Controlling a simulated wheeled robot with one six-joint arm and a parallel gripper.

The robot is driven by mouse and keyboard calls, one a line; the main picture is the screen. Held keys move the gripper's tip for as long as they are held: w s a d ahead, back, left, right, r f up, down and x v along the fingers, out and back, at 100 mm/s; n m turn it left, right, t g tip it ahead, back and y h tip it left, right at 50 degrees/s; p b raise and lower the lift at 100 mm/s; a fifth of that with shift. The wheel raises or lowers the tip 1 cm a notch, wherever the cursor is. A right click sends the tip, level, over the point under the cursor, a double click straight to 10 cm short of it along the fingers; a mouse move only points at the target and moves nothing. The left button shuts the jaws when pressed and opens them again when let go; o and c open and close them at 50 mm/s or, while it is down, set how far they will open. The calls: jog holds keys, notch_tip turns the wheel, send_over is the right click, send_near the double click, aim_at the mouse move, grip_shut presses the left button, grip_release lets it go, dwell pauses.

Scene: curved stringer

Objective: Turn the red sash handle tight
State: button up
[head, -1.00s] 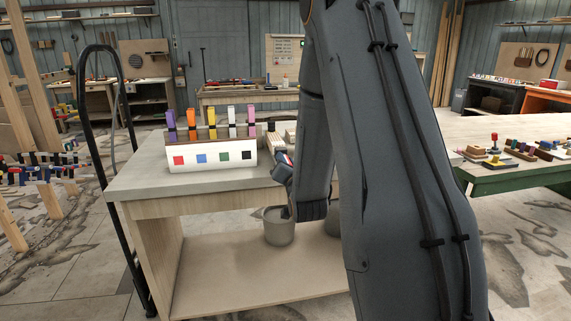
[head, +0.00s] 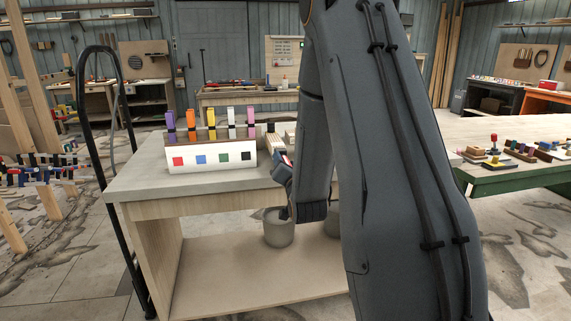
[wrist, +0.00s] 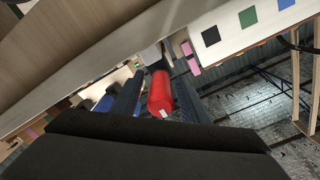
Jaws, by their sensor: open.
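The red sash handle (wrist: 160,94), a red cylinder with a pale spot on its near end, shows in the middle of the wrist view. My gripper (wrist: 157,80) is open, with one dark finger on each side of the handle. I cannot tell whether either finger touches it. In the head view my gripper (head: 282,165) is at the bench's front edge, mostly hidden by my arm. The handle cannot be made out clearly there.
A white box with coloured squares (head: 210,160) stands on the workbench (head: 140,178), left of my gripper, with coloured upright blocks behind it. A grey bucket (head: 278,232) stands on the lower shelf. A black hoop rail (head: 78,130) rises at the bench's left.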

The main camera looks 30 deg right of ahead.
jog(key=b+v, duration=0.1)
jog(key=v, duration=0.6)
jog(key=shift+s, duration=0.4)
jog(key=shift+a, duration=0.15)
jog(key=p+v, duration=0.8)
jog(key=p, duration=0.2)
jog(key=shift+s, duration=0.25)
jog(key=shift+a, duration=0.1)
dwell(0.4)
